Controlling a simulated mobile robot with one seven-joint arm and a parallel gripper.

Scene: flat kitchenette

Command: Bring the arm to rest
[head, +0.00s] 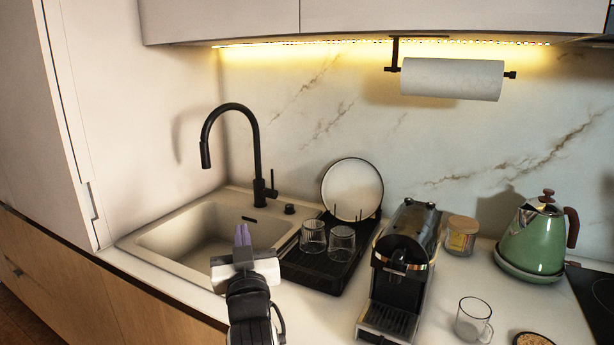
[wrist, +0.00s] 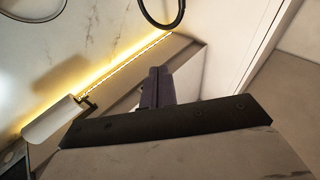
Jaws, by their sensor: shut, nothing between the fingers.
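My gripper (head: 242,236) is shut and empty in the head view, its purple fingers together and pointing up. It is in front of the sink's right part, near the counter's front edge, and looks raised above the counter. In the wrist view my gripper (wrist: 158,76) also shows its two fingers side by side with nothing between them. Behind them the wrist view shows the wall, the light strip and part of the black faucet.
The sink (head: 160,243) with a tall black faucet (head: 257,150) lies behind my gripper. A black drying rack (head: 312,275) with two glasses and a plate is just right of it. A coffee machine (head: 401,265), a glass mug (head: 473,320) and a green kettle (head: 535,240) stand farther right.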

